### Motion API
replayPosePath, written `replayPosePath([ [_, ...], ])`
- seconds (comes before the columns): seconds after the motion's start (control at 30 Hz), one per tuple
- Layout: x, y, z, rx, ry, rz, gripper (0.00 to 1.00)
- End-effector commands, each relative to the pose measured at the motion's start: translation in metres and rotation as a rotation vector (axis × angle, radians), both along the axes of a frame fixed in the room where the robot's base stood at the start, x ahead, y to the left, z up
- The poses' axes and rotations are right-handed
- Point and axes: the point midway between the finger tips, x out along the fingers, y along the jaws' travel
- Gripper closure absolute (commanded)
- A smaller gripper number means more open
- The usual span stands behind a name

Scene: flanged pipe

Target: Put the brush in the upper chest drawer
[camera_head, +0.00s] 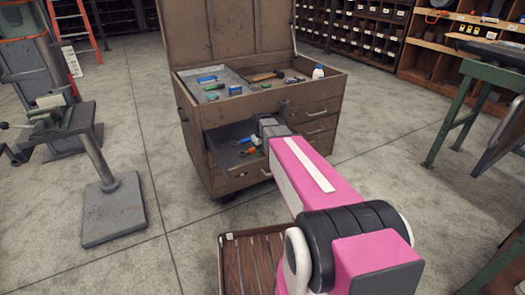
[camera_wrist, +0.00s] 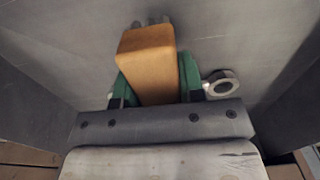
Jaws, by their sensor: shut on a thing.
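The brush (camera_wrist: 149,62) shows in the wrist view as a light wooden block between the green fingers of my gripper (camera_wrist: 152,82). My gripper is shut on it. The upper chest drawer (camera_head: 226,133) is pulled out at the front left of the brown chest (camera_head: 189,113). In the wrist view, the brush is over the grey drawer floor (camera_wrist: 235,40), between the side walls. I cannot tell whether it touches the floor. In the head view, my arm hides the brush and most of my gripper.
A ring-ended tool (camera_wrist: 222,84) lies right of my gripper in the drawer. Tools with blue (camera_head: 255,140) and orange (camera_head: 248,151) handles show in the drawer. The chest's open top tray (camera_head: 283,100) holds several items. A wooden slatted crate (camera_head: 232,262) stands in front.

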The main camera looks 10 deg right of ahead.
Motion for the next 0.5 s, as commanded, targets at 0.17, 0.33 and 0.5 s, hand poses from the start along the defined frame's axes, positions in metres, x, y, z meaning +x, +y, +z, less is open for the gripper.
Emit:
replayPosePath([
  [0.17,0.0000,0.0000,-0.0006,0.000,0.000,0.000,0.44],
  [0.33,-0.0001,0.0000,-0.0006,0.000,0.000,0.000,0.39],
  [0.5,-0.0001,0.0000,0.0006,0.000,0.000,0.000,0.39],
])
